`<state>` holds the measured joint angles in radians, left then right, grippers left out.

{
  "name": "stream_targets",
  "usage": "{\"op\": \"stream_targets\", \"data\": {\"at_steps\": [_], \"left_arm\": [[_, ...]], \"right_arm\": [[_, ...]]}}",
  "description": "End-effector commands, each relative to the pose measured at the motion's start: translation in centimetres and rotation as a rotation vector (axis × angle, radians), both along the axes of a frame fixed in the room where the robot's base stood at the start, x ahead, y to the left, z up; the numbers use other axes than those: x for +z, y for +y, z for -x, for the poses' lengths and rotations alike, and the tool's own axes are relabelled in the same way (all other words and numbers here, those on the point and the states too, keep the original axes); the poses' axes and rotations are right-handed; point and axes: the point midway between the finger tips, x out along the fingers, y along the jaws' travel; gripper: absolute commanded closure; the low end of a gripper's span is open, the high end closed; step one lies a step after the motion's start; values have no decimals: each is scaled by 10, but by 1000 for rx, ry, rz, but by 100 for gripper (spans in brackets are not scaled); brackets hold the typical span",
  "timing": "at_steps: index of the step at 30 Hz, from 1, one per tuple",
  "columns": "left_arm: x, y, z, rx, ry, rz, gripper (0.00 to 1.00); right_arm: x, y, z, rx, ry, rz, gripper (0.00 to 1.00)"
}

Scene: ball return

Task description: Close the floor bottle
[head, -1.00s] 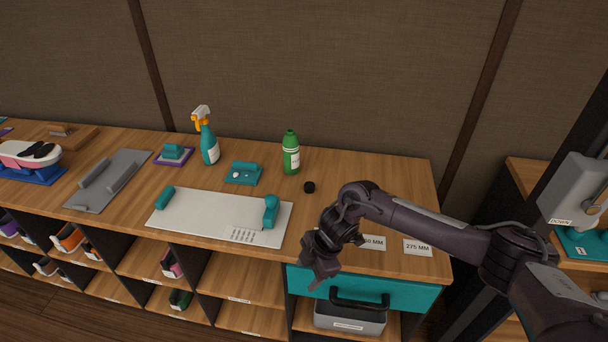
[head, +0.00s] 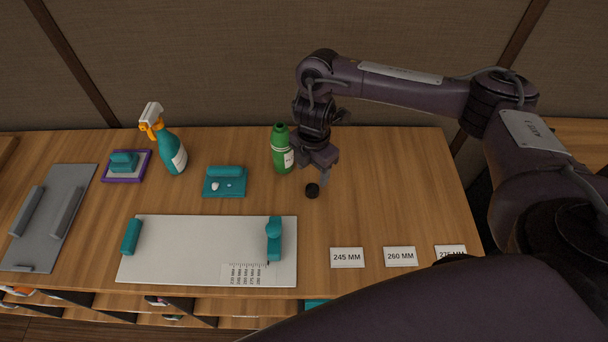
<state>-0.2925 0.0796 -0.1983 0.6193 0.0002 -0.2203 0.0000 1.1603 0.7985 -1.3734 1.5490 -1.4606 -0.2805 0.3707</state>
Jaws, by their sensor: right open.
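A green bottle (head: 281,150) with a white label stands upright on the wooden counter. Its top shows an open neck without a cap. A small black cap (head: 312,190) lies on the counter to the right of and nearer than the bottle. My right gripper (head: 317,176) points down just above the cap, with its jaws open. The fingers are close to the cap, but I cannot tell whether they touch it. The gripper's wrist is close beside the bottle's right side. My left gripper is not in view.
A spray bottle (head: 170,147), a teal tray (head: 225,183) and a purple-edged pad (head: 126,167) stand left of the bottle. A white measuring board (head: 190,250) lies in front. Size cards (head: 347,258) line the front right. The counter's right part is clear.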

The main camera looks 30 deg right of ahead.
Motion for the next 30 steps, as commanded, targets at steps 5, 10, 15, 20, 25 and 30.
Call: {"op": "stream_targets", "data": {"at_steps": [5,10,15,20,25,30], "left_arm": [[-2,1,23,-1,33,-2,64],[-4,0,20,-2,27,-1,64],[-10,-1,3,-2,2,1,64],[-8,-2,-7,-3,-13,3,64],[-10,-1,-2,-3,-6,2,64],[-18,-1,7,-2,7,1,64]], "right_arm": [[0,0,0,0,0,0,42],[-5,0,0,-1,1,-1,42],[-25,0,1,-2,3,-1,42],[-26,0,-1,-1,-1,-1,42],[-28,0,0,-1,0,-1,42],[-50,0,1,-3,5,-2,42]]}}
